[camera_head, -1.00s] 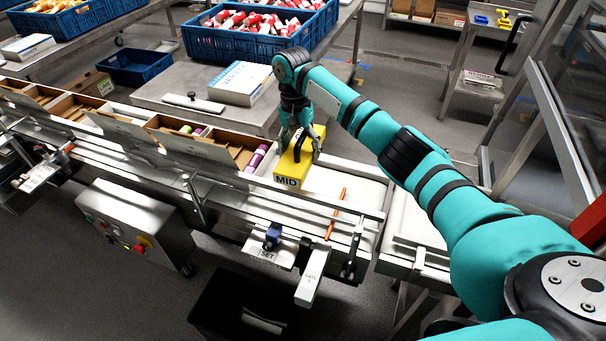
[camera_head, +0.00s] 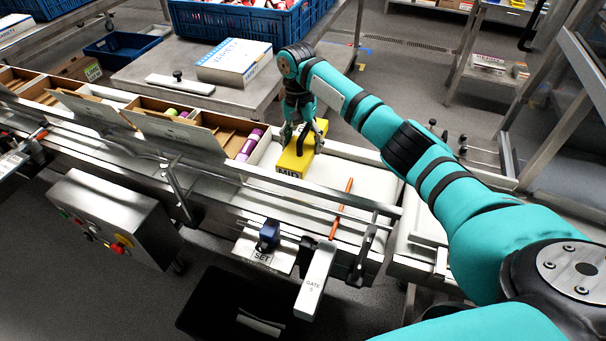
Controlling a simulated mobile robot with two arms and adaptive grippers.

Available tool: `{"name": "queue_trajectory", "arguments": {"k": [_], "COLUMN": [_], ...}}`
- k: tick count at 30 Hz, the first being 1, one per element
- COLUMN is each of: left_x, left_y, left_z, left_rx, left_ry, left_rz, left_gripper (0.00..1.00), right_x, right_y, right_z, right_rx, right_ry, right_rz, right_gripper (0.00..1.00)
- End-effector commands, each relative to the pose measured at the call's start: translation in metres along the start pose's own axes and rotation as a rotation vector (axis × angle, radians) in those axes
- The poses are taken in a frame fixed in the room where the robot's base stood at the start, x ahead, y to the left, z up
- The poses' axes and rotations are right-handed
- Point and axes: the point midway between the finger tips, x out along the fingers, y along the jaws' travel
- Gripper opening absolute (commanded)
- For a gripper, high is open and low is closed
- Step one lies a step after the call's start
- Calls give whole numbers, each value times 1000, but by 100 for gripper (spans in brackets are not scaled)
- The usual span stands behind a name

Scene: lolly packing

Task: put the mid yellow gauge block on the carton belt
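The mid yellow gauge block (camera_head: 295,164), with a black handle on top and a "MID" label on its front, sits on the white carton belt (camera_head: 352,182), right of the last open carton. The front rail hides the lower part of its label. My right gripper (camera_head: 304,142) reaches in from the right and is directly above the block. Its fingers are spread to either side of the handle and look open. Whether a fingertip still touches the block is hard to tell. My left gripper is not in view.
Open cartons (camera_head: 177,127) with purple and green rolls stand left of the block. The belt right of the block is clear.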

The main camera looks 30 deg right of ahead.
Motion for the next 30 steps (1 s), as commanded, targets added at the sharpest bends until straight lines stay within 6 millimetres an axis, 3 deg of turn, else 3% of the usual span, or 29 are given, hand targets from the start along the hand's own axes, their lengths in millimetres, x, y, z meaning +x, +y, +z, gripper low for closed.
{"name": "queue_trajectory", "arguments": {"k": [6,18,30], "left_x": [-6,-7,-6], "left_y": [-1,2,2], "left_z": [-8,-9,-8], "left_rx": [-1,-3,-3], "left_ry": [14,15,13], "left_rz": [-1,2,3], "left_gripper": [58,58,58], "right_x": [37,82,88], "right_y": [-4,-8,-9], "right_z": [-3,-7,-8], "right_rx": [-1,-1,-2], "right_ry": [0,-1,0], "right_rz": [2,1,0], "right_gripper": [11,11,11]}}
